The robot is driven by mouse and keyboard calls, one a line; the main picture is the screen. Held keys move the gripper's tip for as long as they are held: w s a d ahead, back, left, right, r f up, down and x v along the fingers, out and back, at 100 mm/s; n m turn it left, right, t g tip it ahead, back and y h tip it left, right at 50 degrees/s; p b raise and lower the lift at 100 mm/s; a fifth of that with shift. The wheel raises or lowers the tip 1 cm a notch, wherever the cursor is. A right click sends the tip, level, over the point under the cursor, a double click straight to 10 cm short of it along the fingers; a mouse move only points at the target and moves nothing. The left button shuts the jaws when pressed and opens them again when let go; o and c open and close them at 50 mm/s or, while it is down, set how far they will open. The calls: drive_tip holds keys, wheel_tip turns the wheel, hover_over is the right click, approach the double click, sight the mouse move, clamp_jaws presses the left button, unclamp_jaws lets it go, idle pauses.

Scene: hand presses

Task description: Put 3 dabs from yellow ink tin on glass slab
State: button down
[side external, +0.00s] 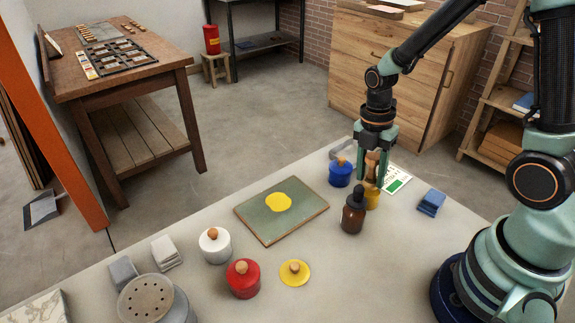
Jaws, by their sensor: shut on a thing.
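The glass slab (252,225) is a flat grey-green plate with a thin brown edge, in the middle of the table. One rounded yellow patch of ink (278,202) lies on it. The yellow ink tin (373,197) stands right of the slab, partly hidden by a brown bottle, and its lid (295,273) with a wooden knob lies on the table at the front. My gripper (373,178) points down directly above the yellow tin, shut on a wooden-handled tool (372,160). The tool's lower end is hidden at the tin.
The brown dropper bottle (353,213) stands close in front of the yellow tin. A blue tin (340,172) is just left of it. White (215,245) and red (243,280) lidded tins stand in front of the slab. A blue folded cloth (431,203) lies right.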

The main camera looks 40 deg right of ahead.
sight(374, 158)
drive_tip(key=shift+f, duration=0.75)
idle(1.5)
drive_tip(key=shift+r, duration=3.55)
drive_tip(key=w+a+f+t, duration=0.1)
drive_tip(key=w+a, duration=0.4)
drive_tip(key=a, duration=0.4)
drive_tip(key=w+a+f+t, duration=0.15)
drive_tip(key=w+a, duration=0.25)
drive_tip(key=a, duration=0.4)
drive_tip(key=shift+g, duration=0.45)
drive_tip(key=shift+w+a+f, duration=0.1)
drive_tip(key=shift+f, duration=1.3)
drive_tip(key=shift+w+a+f, duration=0.1)
drive_tip(key=shift+f, duration=1.3)
drive_tip(key=shift+f, duration=0.55)
